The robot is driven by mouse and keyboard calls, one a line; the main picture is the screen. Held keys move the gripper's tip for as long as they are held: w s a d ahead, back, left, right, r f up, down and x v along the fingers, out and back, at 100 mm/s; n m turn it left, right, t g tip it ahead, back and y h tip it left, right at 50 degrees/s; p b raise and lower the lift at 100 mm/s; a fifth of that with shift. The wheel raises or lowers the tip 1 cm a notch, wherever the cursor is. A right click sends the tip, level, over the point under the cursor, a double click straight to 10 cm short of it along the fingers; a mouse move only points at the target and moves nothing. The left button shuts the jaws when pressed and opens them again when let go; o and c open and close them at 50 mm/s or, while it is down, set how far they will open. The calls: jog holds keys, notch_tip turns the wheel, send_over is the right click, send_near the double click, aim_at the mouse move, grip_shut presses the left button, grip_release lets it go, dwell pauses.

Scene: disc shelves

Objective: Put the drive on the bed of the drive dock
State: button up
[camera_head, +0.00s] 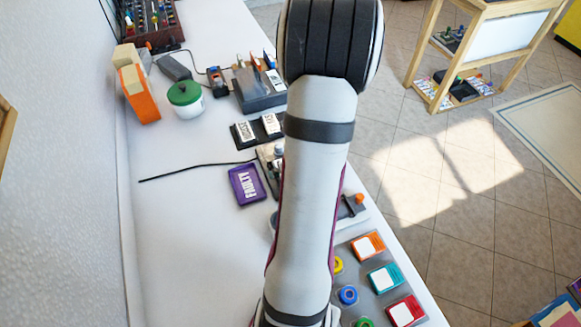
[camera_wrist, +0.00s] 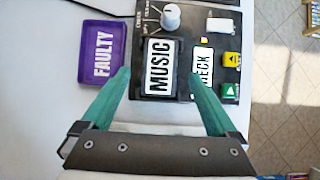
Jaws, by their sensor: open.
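The drive, a black block with a white label reading MUSIC (camera_wrist: 158,68), lies on the left part of a black unit that I take for the drive dock (camera_wrist: 216,24). The dock has a grey-white knob, a partly covered second label ending in ECK, and yellow and green buttons. My gripper (camera_wrist: 160,75) is open, its two teal fingers on either side of the drive. A gap shows at the left finger; the right finger covers part of the second label. Whether either finger touches the drive is unclear. In the head view my arm hides the gripper and most of the dock (camera_head: 265,158).
A purple tray marked FAULTY (camera_wrist: 101,52) is left of the dock. In the head view, a black holder with two labelled blocks (camera_head: 245,142) and a grey slotted box (camera_head: 262,103) stand behind. A black cable (camera_head: 190,167) runs left.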

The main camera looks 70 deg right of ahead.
jog(key=v, duration=0.4)
jog(key=shift+r, duration=0.15)
jog(key=w+a+r+n+t+y, duration=0.2)
jog(key=w+a+r+n, duration=0.1)
jog(key=w+a+n, duration=0.3)
jog(key=w+a+r+n+t+y, duration=0.1)
jog(key=w+a+r+n+t, duration=0.15)
jog(key=w+r+n, duration=0.35)
jog(key=w+a+r+n+y, duration=0.1)
jog(key=w+a+n+y, duration=0.15)
jog(key=a, duration=0.35)
jog(key=w+a+n+y, duration=0.2)
jog(key=a+n, duration=0.2)
jog(key=a, duration=0.1)
jog(key=s+a+r+n+g+y, duration=0.2)
jog(key=s+a+n+g+y, duration=0.15)
jog(key=a+n, duration=0.65)
jog(key=s+a+n+g+h, duration=0.2)
jog(key=s+n+g, duration=0.1)
jog(key=s+n, duration=0.2)
jog(key=s+a+n+g+h, duration=0.2)
jog(key=s+a+n, duration=0.1)
jog(key=s+n, duration=0.3)
jog(key=shift+s+g, duration=0.4)
jog(key=shift+s, duration=0.6)
